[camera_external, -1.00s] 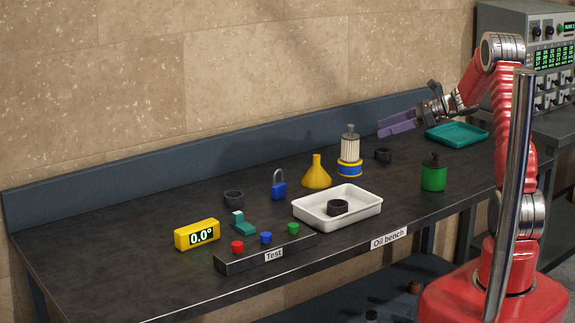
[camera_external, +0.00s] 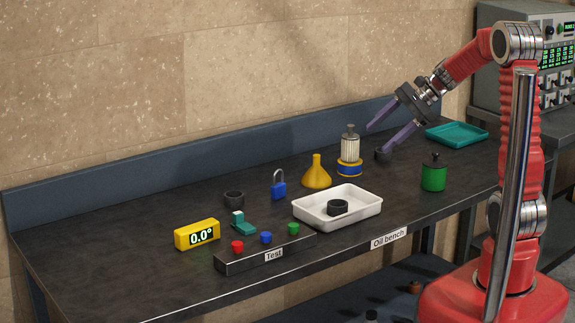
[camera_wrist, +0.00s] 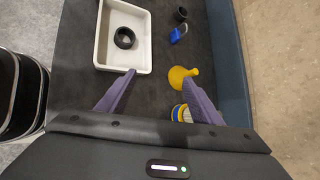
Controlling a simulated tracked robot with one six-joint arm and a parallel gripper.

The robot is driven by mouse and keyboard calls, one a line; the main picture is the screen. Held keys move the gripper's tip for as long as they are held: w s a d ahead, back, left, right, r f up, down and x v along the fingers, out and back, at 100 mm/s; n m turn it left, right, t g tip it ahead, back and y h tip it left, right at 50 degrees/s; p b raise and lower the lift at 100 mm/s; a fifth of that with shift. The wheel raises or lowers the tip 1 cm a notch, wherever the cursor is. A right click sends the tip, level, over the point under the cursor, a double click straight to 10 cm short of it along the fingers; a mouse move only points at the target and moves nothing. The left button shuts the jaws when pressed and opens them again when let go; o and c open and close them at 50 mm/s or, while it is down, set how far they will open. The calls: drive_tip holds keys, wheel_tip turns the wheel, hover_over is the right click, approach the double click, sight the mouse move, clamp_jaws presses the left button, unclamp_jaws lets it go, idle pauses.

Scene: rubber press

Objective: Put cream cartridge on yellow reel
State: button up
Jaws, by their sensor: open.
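The cream cartridge (camera_external: 350,147) is ribbed with a grey top. It stands upright on the yellow reel (camera_external: 349,169), which has a blue band, on the dark bench. My gripper (camera_external: 377,140) is open and empty, with its purple fingers pointing down and left, above and to the right of the cartridge. In the wrist view my gripper (camera_wrist: 158,83) shows its fingers apart. There the reel (camera_wrist: 178,112) and cartridge (camera_wrist: 187,115) are partly hidden behind the right finger.
A yellow funnel (camera_external: 316,174) stands left of the reel. A white tray (camera_external: 312,218) holding a black ring (camera_external: 337,207) is in front.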

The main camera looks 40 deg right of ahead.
drive_tip(key=s+a+n+h, duration=0.1)
drive_tip(key=s+n+h, duration=0.3)
drive_tip(key=s+n, duration=0.5)
drive_tip(key=s+a+r+n+h, duration=0.1)
drive_tip(key=s+a+n+h, duration=0.1)
drive_tip(key=s+n, duration=0.7)
drive_tip(key=s+h, duration=0.1)
drive_tip(key=s, duration=0.3)
drive_tip(key=shift+s+a+r+h, duration=0.15)
drive_tip(key=shift+s+r+h, duration=0.1)
drive_tip(key=shift+s+h, duration=0.15)
